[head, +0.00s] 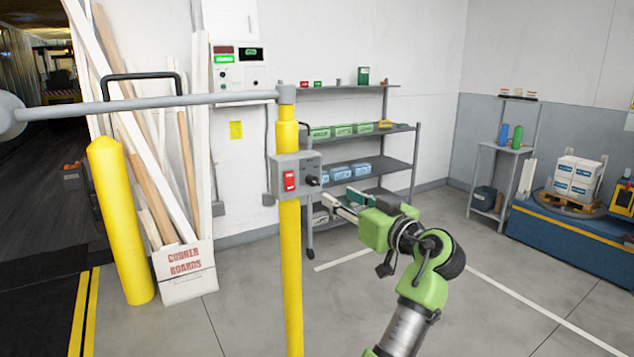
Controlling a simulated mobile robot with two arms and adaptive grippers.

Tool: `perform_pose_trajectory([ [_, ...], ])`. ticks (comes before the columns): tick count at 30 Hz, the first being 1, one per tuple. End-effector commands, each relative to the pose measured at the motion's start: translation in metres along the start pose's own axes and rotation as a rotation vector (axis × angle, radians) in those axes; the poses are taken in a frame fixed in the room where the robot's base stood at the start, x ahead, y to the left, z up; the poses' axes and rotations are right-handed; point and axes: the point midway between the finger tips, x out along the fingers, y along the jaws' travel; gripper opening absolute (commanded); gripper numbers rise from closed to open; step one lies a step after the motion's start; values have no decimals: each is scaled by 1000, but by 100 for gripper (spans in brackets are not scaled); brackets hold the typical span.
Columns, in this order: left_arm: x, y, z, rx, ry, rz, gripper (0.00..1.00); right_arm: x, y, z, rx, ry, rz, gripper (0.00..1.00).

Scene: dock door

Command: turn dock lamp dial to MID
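The dial (313,180) is a small black knob on the right part of a grey control box (282,178). The box is fixed to a yellow post (291,260) and also carries a red rocker switch (289,181). The knob's setting and any MID mark are too small to read. The grey lamp arm (190,101) runs left from the post top to a rounded lamp head (10,115) cut by the picture edge.
A yellow bollard (122,225) and a corner boards box (186,273) stand at left. Shelves (372,165) with bins are behind the post. A blue platform (570,240) with a carton stack (576,180) is at right. The floor between is clear.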

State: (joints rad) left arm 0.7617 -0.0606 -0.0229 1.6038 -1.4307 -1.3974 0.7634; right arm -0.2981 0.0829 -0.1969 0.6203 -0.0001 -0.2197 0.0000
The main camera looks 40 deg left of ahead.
Motion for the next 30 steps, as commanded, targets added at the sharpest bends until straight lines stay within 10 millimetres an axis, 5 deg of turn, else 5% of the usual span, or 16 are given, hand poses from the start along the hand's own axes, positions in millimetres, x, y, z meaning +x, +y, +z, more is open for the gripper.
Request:
perform_pose_trajectory([
  [9,70,0,-3,6,2,-1,37,-24,2,1,-1,-4,2,42],
  [15,97,1,-1,7,1,1,37,-31,0,0,-2,-5,-1,42],
  [28,108,1,1,4,0,3,37,-33,-9,-2,-1,-2,-11,42],
  [30,108,1,1,4,0,3,21,-33,-9,-2,-1,-2,-11,42],
])
